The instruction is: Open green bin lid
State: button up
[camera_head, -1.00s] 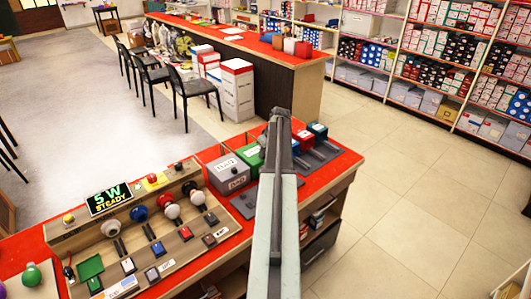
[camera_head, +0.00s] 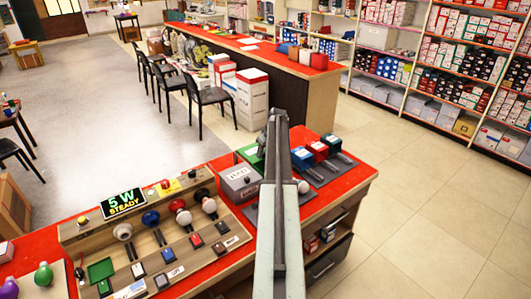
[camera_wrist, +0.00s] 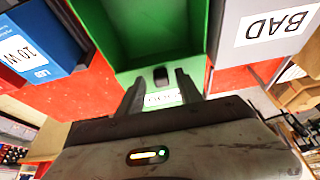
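The green bin (camera_head: 247,156) stands on the red bench top, partly hidden behind my arm in the head view. In the wrist view the green bin (camera_wrist: 160,35) fills the top middle, with green walls around a darker green hollow. A small black knob (camera_wrist: 160,76) shows at its near edge, above a white label partly hidden by my fingers. My gripper (camera_wrist: 158,88) has its two dark fingers apart, one on each side of the knob. I cannot tell whether they touch it. In the head view my gripper (camera_head: 277,118) reaches over the bin area.
The grey bin (camera_head: 240,183) labelled BAD stands beside the green bin. Red (camera_head: 303,158) and blue (camera_head: 331,142) boxes stand on its other side. A white bulb (camera_head: 303,187) shows beside my arm. A lamp test board (camera_head: 150,240) lies at left. Open floor (camera_head: 430,220) is at right.

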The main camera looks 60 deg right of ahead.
jog(key=shift+r, duration=0.1)
jog(key=shift+a+r+p, duration=0.1)
jog(key=shift+r+p, duration=0.2)
jog(key=shift+p, duration=0.1)
jog(key=p+v, duration=0.6)
jog(key=v, duration=0.1)
jog(key=shift+s, duration=0.1)
